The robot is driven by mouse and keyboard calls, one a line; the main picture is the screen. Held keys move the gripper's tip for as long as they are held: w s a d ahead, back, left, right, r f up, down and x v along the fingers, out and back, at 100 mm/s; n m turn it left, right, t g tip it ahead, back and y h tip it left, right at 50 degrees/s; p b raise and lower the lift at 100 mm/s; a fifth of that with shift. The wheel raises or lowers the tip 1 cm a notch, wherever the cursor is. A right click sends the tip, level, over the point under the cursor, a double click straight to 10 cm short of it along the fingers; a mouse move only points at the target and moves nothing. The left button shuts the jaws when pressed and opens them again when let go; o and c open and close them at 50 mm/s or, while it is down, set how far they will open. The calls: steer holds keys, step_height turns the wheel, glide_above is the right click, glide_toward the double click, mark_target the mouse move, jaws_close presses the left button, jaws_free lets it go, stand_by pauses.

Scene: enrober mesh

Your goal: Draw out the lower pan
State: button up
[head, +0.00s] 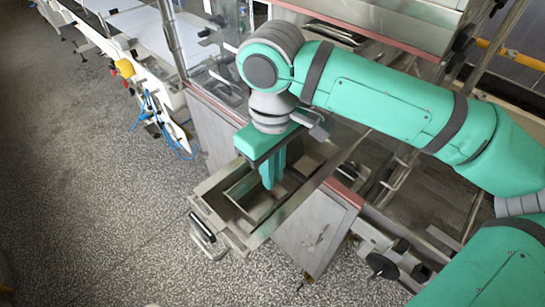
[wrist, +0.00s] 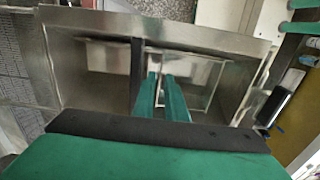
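The lower pan (head: 217,182) is a long open metal pan. It sticks out from under the machine on the side facing the aisle, with a dark bar handle (head: 208,236) on its outer end. In the wrist view the pan (wrist: 85,85) spreads below my gripper, and a dark handle (wrist: 273,106) shows at its right. My gripper (head: 269,178) points down into the pan, away from the handle. Whether the fingertips touch an inner wall I cannot tell.
The machine's metal frame (head: 312,232) stands close at the right of the pan. Clear panels (head: 215,75) and a white conveyor (head: 140,30) lie behind. A blue cable (head: 160,125) hangs at the left. The speckled floor (head: 110,230) in front is free.

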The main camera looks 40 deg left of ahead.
steer(key=shift+f, duration=1.4)
jaws_close()
steer(key=shift+s, duration=0.1)
steer(key=shift+r, duration=0.1)
stand_by(0.3)
